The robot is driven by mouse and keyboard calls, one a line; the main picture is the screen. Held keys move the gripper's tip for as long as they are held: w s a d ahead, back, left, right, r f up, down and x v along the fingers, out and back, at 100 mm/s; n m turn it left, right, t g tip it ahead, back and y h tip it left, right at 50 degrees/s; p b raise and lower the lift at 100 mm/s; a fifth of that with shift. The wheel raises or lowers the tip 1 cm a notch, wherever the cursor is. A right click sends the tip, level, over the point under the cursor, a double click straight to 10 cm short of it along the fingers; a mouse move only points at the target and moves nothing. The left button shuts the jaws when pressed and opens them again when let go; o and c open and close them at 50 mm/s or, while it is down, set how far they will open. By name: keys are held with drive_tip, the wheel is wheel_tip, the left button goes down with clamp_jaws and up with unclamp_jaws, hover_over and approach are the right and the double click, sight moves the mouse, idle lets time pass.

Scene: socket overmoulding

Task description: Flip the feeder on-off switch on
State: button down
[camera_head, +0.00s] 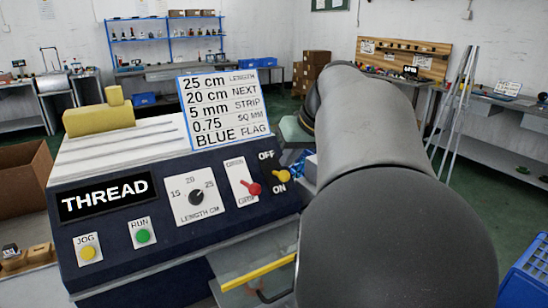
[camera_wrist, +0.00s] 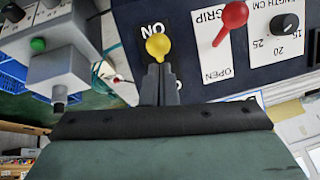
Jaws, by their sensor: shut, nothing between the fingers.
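The feeder on-off switch (camera_head: 282,175) is a small yellow-knobbed lever at the right end of the dark blue machine panel, with OFF printed above it and ON below. Its knob sits close to the ON word. In the wrist view, which shows the panel upside down, the yellow knob (camera_wrist: 158,46) is beside the ON label. My gripper (camera_wrist: 158,72) is shut and empty, its fingertips right at the knob on the OFF side. They look to be touching it, and they hide its stem and most of the OFF label. My arm hides the fingers in the head view.
A red-knobbed lever (camera_head: 254,188) marked GRIP and OPEN stands close to the switch. The length dial (camera_head: 196,196), green RUN button (camera_head: 143,236) and yellow JOG button (camera_head: 88,252) lie further left. A settings sign (camera_head: 226,109) stands above the panel.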

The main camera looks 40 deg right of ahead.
drive_tip(key=shift+w+d+r, duration=0.1)
drive_tip(key=shift+w, duration=0.85)
drive_tip(key=shift+p, duration=0.3)
drive_tip(key=p+v, duration=0.3)
drive_tip(key=v, duration=1)
drive_tip(key=shift+d+r+p, duration=0.15)
drive_tip(key=shift+d+p, duration=0.05)
drive_tip(key=shift+p, duration=0.15)
drive_tip(key=shift+w, duration=0.15)
